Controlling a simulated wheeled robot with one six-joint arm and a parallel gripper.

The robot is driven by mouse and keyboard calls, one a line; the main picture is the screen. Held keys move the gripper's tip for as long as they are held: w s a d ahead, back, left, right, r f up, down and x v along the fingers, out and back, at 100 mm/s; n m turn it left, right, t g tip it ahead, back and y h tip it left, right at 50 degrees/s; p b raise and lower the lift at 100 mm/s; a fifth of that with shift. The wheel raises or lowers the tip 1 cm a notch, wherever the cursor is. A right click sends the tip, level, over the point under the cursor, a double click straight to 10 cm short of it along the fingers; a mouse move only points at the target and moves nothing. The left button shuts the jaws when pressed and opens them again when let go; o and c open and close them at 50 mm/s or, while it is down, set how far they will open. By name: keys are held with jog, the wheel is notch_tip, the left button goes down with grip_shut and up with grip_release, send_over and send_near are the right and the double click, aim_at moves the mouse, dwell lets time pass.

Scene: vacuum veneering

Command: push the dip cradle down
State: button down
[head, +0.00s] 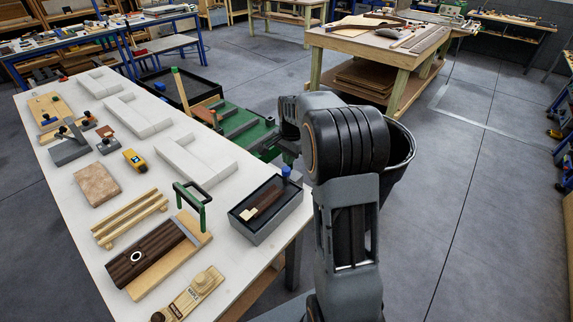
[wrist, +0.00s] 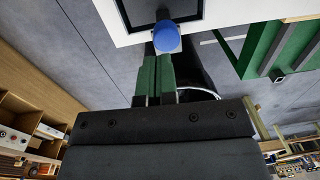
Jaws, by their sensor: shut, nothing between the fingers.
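The dip cradle appears to sit in a grey open tray (head: 268,228) at the right edge of the white table. A dark brown piece with a pale block (head: 248,213) lies inside the tray. A blue knob (head: 286,171) stands at the tray's far end; it also shows in the wrist view (wrist: 167,37). My gripper (wrist: 157,62) has its green fingers shut with nothing between them. Its fingertips are close to the blue knob, and I cannot tell whether they touch. In the head view my arm hides most of the gripper.
A green arched handle (head: 190,205) stands left of the tray. A dark ribbed roll on a wooden board (head: 190,258) lies nearer. White angled blocks (head: 195,158) and a yellow device (head: 134,160) lie further along the table. A black bin (head: 402,150) stands behind my arm. Floor at right is clear.

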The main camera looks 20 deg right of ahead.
aim_at(288, 170)
jog(key=shift+f, duration=1.7)
